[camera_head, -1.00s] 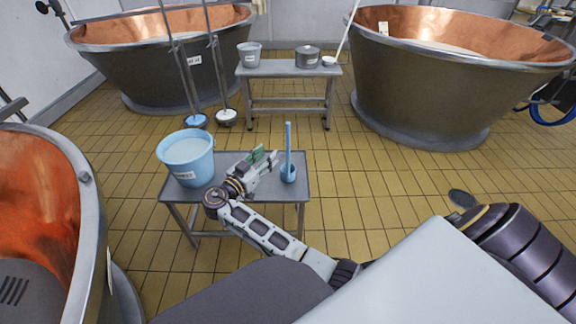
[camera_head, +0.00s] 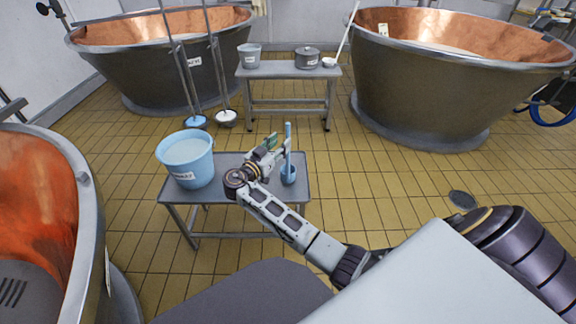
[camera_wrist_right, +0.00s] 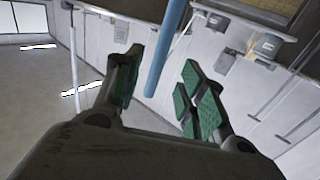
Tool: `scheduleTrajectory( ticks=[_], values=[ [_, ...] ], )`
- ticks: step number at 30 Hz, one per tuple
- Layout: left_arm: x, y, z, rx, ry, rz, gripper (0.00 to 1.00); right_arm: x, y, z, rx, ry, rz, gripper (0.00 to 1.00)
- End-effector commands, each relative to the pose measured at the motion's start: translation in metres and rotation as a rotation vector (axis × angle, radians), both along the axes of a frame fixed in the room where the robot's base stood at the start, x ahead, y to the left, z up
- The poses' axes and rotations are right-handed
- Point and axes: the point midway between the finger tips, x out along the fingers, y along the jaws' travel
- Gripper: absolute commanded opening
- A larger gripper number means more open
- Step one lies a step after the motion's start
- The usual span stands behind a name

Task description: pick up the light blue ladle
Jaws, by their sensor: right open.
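The light blue ladle (camera_head: 288,174) stands upright on the near table, bowl down and handle up, right of the light blue bucket (camera_head: 187,160). My right gripper (camera_head: 283,146) is open beside the ladle's handle, above the bowl. In the right wrist view the blue handle (camera_wrist_right: 168,45) shows in the gap between the open green-padded fingers (camera_wrist_right: 162,78), with its end visible. It is not clamped. I cannot tell whether the fingers touch it. The ladle's bowl is outside the wrist view. My left gripper is not in view.
The near metal table (camera_head: 300,192) holds the bucket and ladle. A back table (camera_head: 283,70) holds a grey bucket (camera_head: 249,56), a pot (camera_head: 306,58) and a white ladle (camera_head: 330,62). Copper vats stand at left (camera_head: 88,200), back left (camera_head: 140,70) and right (camera_head: 425,90).

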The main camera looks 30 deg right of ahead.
Motion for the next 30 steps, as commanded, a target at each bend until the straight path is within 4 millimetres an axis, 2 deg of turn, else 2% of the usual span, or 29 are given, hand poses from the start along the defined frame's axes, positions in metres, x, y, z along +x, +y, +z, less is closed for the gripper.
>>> scheduleTrajectory(
  ticks=[16, 21, 30],
  values=[
    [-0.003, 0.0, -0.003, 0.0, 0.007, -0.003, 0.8, 0.003, -0.009, 0.0, -0.001, 0.0, -0.001, 0.41],
    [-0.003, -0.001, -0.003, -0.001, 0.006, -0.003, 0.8, 0.008, -0.022, 0.002, -0.001, 0.0, -0.002, 0.41],
    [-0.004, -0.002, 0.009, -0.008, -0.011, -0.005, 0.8, 0.02, -0.05, 0.003, -0.001, 0.0, -0.001, 0.41]
  ],
)
